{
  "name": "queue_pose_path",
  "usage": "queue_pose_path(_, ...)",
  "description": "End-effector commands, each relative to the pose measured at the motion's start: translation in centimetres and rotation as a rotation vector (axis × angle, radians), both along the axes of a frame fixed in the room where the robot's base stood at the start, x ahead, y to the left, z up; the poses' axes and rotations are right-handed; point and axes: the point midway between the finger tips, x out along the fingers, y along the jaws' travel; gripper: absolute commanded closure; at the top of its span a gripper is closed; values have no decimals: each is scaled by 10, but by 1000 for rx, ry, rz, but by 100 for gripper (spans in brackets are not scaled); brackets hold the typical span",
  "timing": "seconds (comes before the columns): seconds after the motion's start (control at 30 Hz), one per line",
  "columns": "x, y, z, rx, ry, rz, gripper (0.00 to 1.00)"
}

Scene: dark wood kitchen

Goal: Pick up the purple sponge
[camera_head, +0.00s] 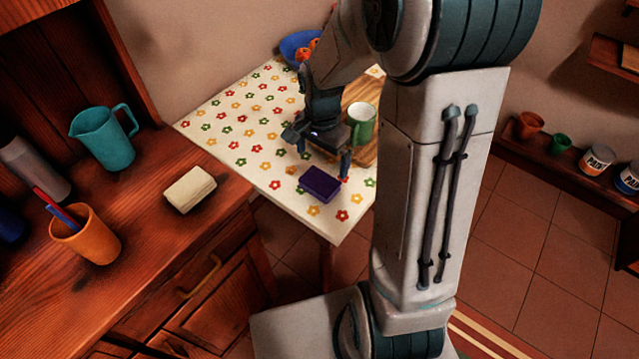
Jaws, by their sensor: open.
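The purple sponge (319,184) lies flat on the flowered tablecloth (255,115), near the table's front edge. My gripper (323,166) is open, with its fingers pointing down. In the picture it is just behind and above the sponge, with one finger at the left and the other at the right near the sponge's upper right. Nothing shows between the fingers. I cannot tell how high the fingertips are above the cloth.
A green mug (361,124) on a wooden board (362,92) stands close right of my gripper. A blue bowl (294,44) is behind. A cream block (190,189), teal jug (104,138) and orange cup (86,236) stand on the left counter. Bare cloth lies left of the sponge.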

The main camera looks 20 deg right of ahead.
Motion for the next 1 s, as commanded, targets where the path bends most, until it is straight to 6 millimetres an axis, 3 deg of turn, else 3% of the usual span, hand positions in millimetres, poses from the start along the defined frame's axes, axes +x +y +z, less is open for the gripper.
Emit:
queue_pose_path(0.1, 0, 0, -18, -1, 1, 2, 0)
queue_pose_path(0.33, -1, 0, -33, 0, 3, 2, 0)
queue_pose_path(0.6, -2, -2, -70, 0, 2, 2, 0)
queue_pose_path(0.93, -1, -2, -76, 0, -1, 2, 0)
queue_pose_path(1.0, -1, -2, -76, 0, -1, 2, 17)
